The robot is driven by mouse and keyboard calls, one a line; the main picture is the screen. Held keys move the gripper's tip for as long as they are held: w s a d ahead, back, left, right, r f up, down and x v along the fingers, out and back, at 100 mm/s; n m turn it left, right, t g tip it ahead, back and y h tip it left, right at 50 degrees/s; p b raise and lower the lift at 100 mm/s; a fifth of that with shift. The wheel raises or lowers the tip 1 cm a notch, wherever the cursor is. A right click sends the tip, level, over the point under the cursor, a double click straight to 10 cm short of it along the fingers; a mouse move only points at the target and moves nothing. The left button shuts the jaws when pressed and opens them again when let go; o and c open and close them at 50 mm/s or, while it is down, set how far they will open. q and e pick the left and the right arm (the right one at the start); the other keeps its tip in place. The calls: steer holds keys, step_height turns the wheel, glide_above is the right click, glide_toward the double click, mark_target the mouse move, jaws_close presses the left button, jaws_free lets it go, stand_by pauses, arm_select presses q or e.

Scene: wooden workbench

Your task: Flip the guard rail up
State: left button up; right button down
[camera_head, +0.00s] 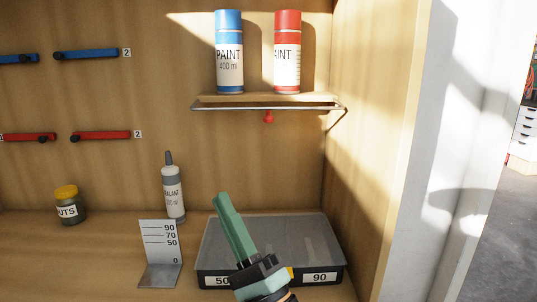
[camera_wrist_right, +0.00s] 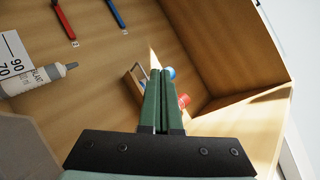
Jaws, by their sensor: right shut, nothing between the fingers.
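The guard rail (camera_head: 225,108) is a thin metal bar along the front of the small wooden shelf (camera_head: 265,98). It sits low, at about the level of the shelf board, below the labels of the cans. A red knob (camera_head: 268,117) hangs under its middle. My right gripper (camera_head: 219,199) has green fingers, shut and empty, below and left of the rail, in front of the grey box. In the right wrist view, the shut fingers (camera_wrist_right: 158,75) point toward the shelf (camera_wrist_right: 134,82) and partly hide it and the rail. My left gripper is not in view.
A blue paint can (camera_head: 229,60) and a red paint can (camera_head: 287,60) stand on the shelf. Below are a sealant bottle (camera_head: 173,195), a scale plate (camera_head: 160,250), a jar (camera_head: 68,206) and a lidded grey box (camera_head: 310,240). A side wall (camera_head: 365,130) bounds the right.

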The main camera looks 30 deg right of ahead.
mark_target(268, 114)
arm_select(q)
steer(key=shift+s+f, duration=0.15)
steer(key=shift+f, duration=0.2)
arm_select(e)
steer(key=w+d+m+g+h, duration=0.2)
steer(key=d+m+g+h, duration=0.2)
steer(key=m, duration=0.7)
steer(key=w+d+f+m+g+h, duration=0.1)
steer(key=w+d+m+g+h, duration=0.1)
steer(key=d+m+g+h, duration=0.2)
steer(key=shift+w+d+m+h, duration=0.15)
steer(key=shift+d+m+h, duration=1.35)
steer(key=shift+m+h, duration=1.95)
steer(key=shift+m+y, duration=0.65)
arm_select(q)
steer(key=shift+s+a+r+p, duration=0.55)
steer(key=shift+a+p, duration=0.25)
steer(key=shift+p, duration=0.35)
arm_select(e)
steer(key=w+d+r, duration=0.4)
steer(key=w+r, duration=0.3)
steer(key=shift+w+d, duration=0.35)
steer(key=shift+d, duration=0.05)
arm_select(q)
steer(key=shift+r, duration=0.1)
